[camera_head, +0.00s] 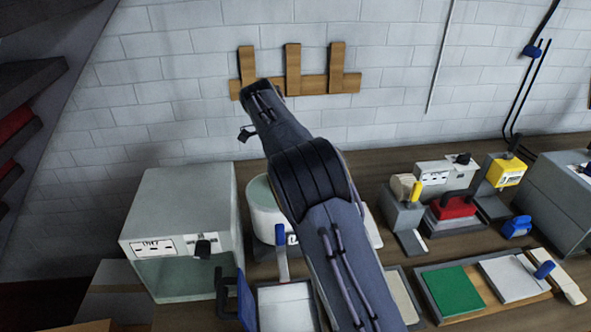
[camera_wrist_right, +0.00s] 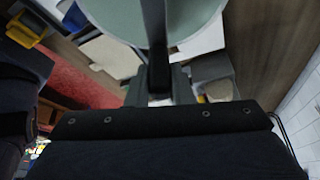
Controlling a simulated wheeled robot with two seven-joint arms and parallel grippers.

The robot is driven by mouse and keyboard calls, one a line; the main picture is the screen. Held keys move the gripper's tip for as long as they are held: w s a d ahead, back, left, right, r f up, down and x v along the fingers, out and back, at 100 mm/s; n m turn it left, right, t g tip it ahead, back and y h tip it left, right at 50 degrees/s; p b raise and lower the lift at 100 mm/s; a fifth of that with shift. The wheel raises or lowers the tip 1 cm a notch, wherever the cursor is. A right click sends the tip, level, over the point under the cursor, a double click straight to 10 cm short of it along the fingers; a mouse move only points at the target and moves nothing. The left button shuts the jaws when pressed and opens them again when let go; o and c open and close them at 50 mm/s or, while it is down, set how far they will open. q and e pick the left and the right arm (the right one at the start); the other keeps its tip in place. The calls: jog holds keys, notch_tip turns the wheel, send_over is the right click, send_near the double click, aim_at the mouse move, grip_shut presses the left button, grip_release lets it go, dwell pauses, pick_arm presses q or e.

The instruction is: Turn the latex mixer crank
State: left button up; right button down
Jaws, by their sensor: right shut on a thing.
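The latex mixer (camera_head: 263,208) is a pale round drum on the bench, partly covered by my arm in the head view. Its pale green round top (camera_wrist_right: 190,15) fills the upper middle of the right wrist view. My right gripper (camera_wrist_right: 160,85) is at the drum's edge, shut on a dark bar that appears to be the crank (camera_wrist_right: 155,30). The exact grip is hard to make out, and the arm hides it in the head view. My left gripper is not in view.
A grey box machine (camera_head: 180,195) stands left of the mixer. A blue-topped lever (camera_head: 281,240) is at the mixer's front. A wooden board (camera_head: 488,300) with green and white pads lies right. Several small machines stand behind it, before a white brick wall (camera_head: 400,80).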

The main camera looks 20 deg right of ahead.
jog(key=shift+a+f, duration=0.1)
dwell(0.3)
jog(key=c, duration=1.3)
grip_release()
jog(key=shift+v, duration=3.75)
